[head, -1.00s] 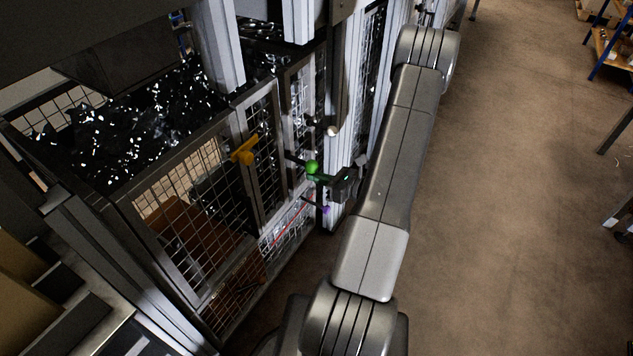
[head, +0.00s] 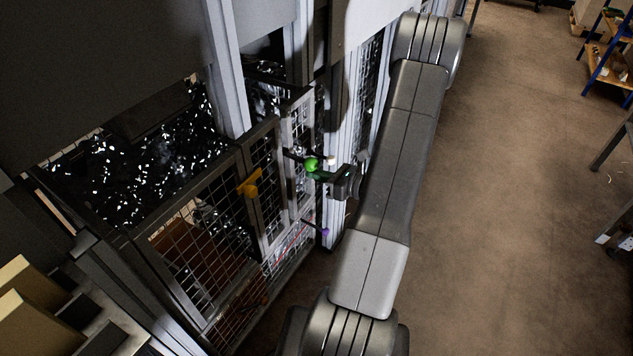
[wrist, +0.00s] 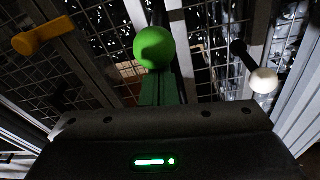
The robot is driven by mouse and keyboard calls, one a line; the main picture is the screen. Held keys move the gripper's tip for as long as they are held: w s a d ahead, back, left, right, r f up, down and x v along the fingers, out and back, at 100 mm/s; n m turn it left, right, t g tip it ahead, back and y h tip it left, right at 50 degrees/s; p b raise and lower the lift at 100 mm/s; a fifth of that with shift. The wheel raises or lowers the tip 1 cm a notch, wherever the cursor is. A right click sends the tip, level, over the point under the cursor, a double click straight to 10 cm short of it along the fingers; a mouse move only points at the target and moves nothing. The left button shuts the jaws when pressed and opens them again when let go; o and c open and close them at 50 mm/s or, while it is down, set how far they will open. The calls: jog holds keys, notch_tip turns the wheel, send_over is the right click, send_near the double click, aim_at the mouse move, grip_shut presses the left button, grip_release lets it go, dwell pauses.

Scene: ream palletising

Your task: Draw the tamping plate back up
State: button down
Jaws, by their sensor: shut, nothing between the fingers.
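A lever with a green ball knob (head: 311,164) stands out from the front of a mesh-fronted machine, right of its door. My gripper (head: 336,177) is shut and empty, close at the knob's right side. In the wrist view the green knob (wrist: 154,47) fills the top middle, with a green post below it, just ahead of my gripper's dark body. Whether the fingers touch the knob or lever I cannot tell. A dark block (head: 150,122), possibly the tamping plate, is over glossy black material (head: 140,175) in the cage; the gap between them is unclear.
A yellow handle (head: 248,185) is on the mesh door, left of the knob. A white knob (head: 331,160) and a purple knob (head: 324,232) stand close by. Upright posts flank the lever. The brown floor (head: 520,200) to the right is mostly clear.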

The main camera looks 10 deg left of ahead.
aim_at(316, 163)
notch_tip(316, 163, up, 4)
jog(key=shift+f+p, duration=0.15)
jog(key=shift+p, duration=0.55)
jog(key=shift+w, duration=0.1)
jog(key=shift+r, duration=0.25)
jog(key=shift+f, duration=0.15)
